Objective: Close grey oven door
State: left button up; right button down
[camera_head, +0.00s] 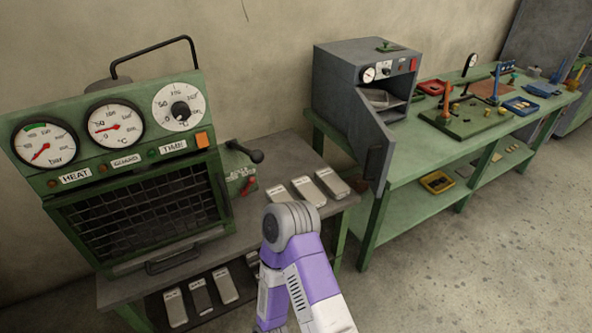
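The grey oven (338,72) stands at the near left end of a green workbench, right of centre. Its grey door (376,125) is swung open and juts out past the bench's front edge, with a dark handle (373,162) on it. The oven's opening (385,98) shows a shelf inside. A purple and white arm of mine rises from the bottom centre, with a grey joint at its top. It is well apart from the door. Neither of my grippers shows in this view.
A green-framed heater (135,200) with dials stands on a table at the left. Grey blocks (308,190) lie beside it. Several tools and trays, including a red tray (432,88), cover the workbench (425,165). The floor (470,265) at the right is clear.

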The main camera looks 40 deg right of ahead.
aim_at(372, 144)
jog(key=u, duration=0.7)
jog(key=k, duration=0.9)
jog(key=z, duration=1.25)
jog(key=i, duration=0.5)
jog(key=z, duration=0.05)
